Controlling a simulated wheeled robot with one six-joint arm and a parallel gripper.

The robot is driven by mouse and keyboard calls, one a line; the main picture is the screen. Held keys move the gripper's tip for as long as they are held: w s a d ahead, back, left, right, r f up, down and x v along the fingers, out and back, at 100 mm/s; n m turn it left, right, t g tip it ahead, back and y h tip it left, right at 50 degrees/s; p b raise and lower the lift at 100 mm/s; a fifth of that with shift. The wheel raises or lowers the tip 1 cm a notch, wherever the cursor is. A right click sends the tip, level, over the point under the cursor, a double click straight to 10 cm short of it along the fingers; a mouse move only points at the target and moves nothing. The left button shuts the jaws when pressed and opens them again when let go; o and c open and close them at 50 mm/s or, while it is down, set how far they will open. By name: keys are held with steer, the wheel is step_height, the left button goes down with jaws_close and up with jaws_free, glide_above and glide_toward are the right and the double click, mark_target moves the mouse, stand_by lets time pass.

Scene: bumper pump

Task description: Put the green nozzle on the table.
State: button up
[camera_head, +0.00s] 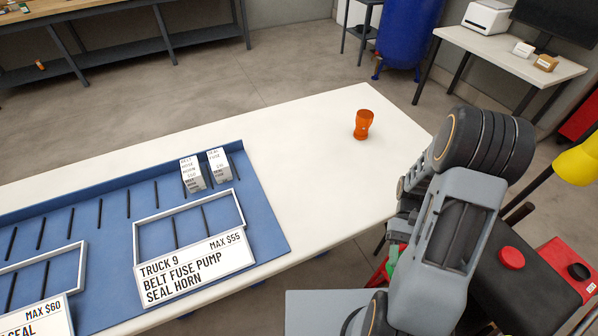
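A small green part (392,257), which may be the green nozzle, shows beside my arm at the right end of the table, below the tabletop's edge. Most of it is hidden behind my arm, so its shape is unclear. The white table (310,130) runs across the middle. My gripper is largely hidden behind my raised arm links. I cannot tell whether its fingers are open or shut, or whether they touch the green part.
An orange waisted object (363,124) stands near the table's far right corner. A blue slotted board (262,215) with a white-framed bin (240,210) and two small white boxes (192,172) covers the left. The tabletop between is clear.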

steer(key=w+a+r+m+t+y, duration=0.3)
steer(key=w+a+m+t+y, duration=0.4)
steer(key=m+t+y, duration=0.5)
steer(key=w+d+r+m+t+h+b, duration=0.1)
steer(key=w+d+r+m+t+h, duration=0.1)
steer(key=w+r+m+t+h, duration=0.7)
steer(key=w+d+f+m+y, duration=0.1)
steer(key=w+d+f, duration=0.1)
steer(key=w+f, duration=0.2)
steer(key=w+d+f+t+y, duration=0.1)
steer(key=w+d+f, duration=0.1)
steer(key=w+f, duration=0.3)
steer(key=w+d+f+m+y, duration=0.1)
steer(key=w+d+f, duration=0.1)
steer(key=w+f, duration=0.2)
steer(key=shift+w+f+m+b, duration=0.15)
steer(key=shift+m+b, duration=0.15)
steer(key=shift+f, duration=0.65)
steer(key=shift+f, duration=0.1)
